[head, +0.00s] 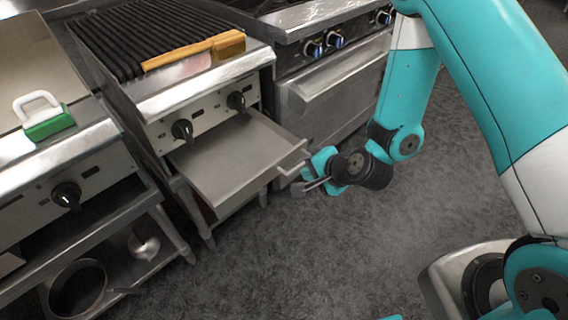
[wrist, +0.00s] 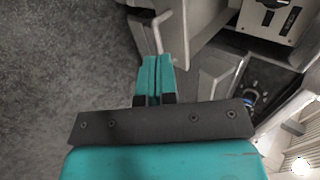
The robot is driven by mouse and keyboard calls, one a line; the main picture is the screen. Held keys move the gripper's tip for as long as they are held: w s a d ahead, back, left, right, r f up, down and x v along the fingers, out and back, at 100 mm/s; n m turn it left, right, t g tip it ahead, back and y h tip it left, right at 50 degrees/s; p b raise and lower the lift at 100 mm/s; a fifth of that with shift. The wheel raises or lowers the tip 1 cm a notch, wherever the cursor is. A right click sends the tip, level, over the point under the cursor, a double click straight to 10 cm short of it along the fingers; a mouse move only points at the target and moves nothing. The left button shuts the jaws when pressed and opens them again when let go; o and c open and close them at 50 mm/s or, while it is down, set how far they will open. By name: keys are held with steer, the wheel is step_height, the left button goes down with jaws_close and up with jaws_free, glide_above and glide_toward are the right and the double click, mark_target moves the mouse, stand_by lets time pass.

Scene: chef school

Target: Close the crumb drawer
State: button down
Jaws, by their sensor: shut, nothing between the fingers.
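The crumb drawer (head: 235,160) is a flat grey metal tray, pulled out below the griddle's two black knobs. Its bar handle (head: 291,163) is on the front edge, facing my arm. My gripper (head: 308,177) is shut and empty, right at the handle. In the wrist view my teal fingers (wrist: 156,62) are together and point at the handle (wrist: 157,32). The tips look very close to the bar; I cannot tell whether they touch. Part of the drawer (wrist: 192,22) also shows beyond the handle there.
A ridged grill (head: 150,35) with a wooden-handled brush (head: 195,50) is above the drawer. An oven (head: 335,90) stands to its right. A counter with a green-and-white scrubber (head: 48,122) is on the left, with a pot (head: 78,288) on its lower shelf. The floor (head: 300,260) in front is clear.

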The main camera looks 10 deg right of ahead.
mark_target(278, 164)
steer(key=x, duration=0.3)
steer(key=r+x, duration=0.1)
steer(key=x, duration=0.2)
steer(key=w+a+x, duration=0.1)
steer(key=x, duration=0.1)
steer(key=shift+w+a+p, duration=0.15)
steer(key=shift+w+p, duration=0.15)
steer(key=shift+p, duration=0.05)
steer(key=shift+w+a, duration=0.3)
steer(key=shift+w, duration=0.1)
